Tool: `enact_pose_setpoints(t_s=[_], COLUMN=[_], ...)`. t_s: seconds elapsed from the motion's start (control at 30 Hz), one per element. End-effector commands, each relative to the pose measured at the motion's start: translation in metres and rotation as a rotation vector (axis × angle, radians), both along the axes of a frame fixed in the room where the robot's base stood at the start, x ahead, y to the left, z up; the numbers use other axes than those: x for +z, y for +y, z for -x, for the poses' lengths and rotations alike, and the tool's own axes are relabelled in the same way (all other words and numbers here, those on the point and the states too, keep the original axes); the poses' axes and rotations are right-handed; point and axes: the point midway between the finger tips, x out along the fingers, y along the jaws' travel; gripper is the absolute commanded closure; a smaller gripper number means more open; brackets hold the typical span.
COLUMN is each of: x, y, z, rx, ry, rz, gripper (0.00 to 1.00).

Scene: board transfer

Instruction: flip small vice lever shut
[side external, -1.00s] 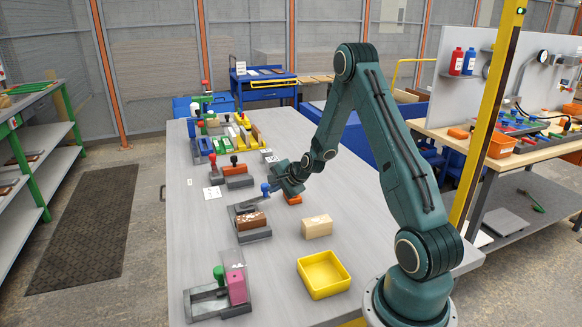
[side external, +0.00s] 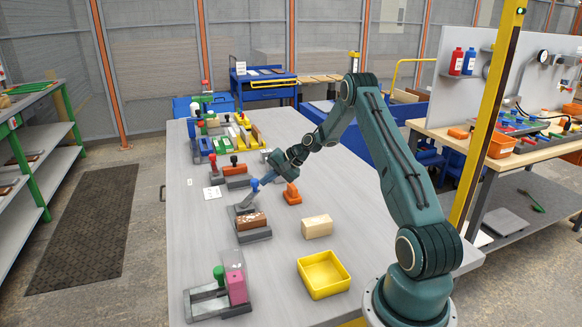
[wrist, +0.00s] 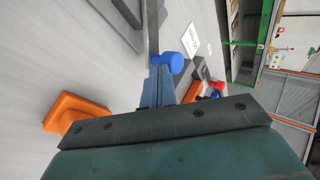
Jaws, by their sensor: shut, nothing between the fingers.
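The small vice (side external: 256,234) is a grey base on the table with a brown block (side external: 251,220) in it. Its grey lever (side external: 247,199) slants up to a blue knob (side external: 255,184), leaning to the right. My gripper (side external: 266,180) is shut and empty, its fingertips right beside the knob on its right side. In the wrist view the blue knob (wrist: 168,63) shows just past the shut fingertips (wrist: 160,74), at or very near contact. The lever's grey bar runs up out of that view, and most of the vice is out of it.
An orange piece (side external: 292,194) stands just right of the vice. A wooden block (side external: 317,226) and a yellow tray (side external: 323,276) lie nearer. A green-knobbed clamp with a pink block (side external: 236,286) is at the front left. Several other fixtures crowd the far end.

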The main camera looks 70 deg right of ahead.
Motion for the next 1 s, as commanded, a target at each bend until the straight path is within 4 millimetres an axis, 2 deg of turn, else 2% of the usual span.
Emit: enact_pose_setpoints(t_s=[0.33,1.0], x=[-0.001,0.000], y=[-0.005,-0.006], z=[-0.017,-0.042], rx=[0.168,0.160], ry=[0.000,-0.001], rz=[0.001,0.000], gripper=[1.00,1.00])
